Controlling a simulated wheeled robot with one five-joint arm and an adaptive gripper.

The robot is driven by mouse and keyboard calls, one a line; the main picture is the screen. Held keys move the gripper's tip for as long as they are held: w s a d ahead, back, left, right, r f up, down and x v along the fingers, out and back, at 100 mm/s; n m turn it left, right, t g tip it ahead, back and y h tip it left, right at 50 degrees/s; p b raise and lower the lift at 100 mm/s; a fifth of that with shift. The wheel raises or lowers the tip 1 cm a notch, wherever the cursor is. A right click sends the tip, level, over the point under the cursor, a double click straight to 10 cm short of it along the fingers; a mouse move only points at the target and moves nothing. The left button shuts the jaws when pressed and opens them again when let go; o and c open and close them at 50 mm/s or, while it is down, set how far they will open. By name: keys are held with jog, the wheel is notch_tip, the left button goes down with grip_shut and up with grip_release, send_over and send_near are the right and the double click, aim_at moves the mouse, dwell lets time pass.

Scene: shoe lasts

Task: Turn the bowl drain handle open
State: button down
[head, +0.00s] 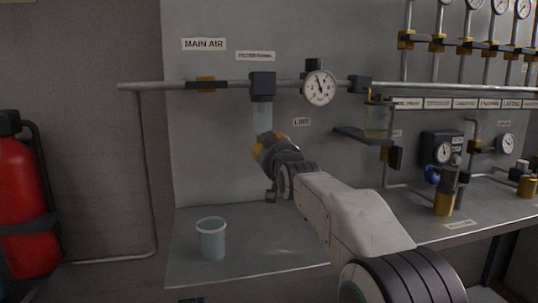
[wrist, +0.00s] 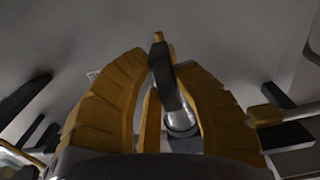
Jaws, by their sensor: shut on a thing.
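The clear filter bowl (head: 262,116) hangs under a dark filter head (head: 262,84) on the main air pipe in the head view. My gripper (head: 264,145) is right below the bowl, and its yellow fingers hide the drain there. In the wrist view my gripper (wrist: 158,70) is shut on a dark lever (wrist: 165,80), which looks like the bowl drain handle. A silver round fitting (wrist: 180,122) shows between the fingers. How far the handle is turned cannot be told.
A light blue cup (head: 211,242) stands on the grey shelf (head: 275,255) below, left of my arm. A pressure gauge (head: 319,87) sits on the pipe to the right. A red extinguisher (head: 25,205) stands far left.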

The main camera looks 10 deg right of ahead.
jog(key=shift+a+r, duration=0.1)
jog(key=c, duration=0.9)
grip_release()
jog(key=shift+c, duration=0.2)
jog(key=s, duration=1.2)
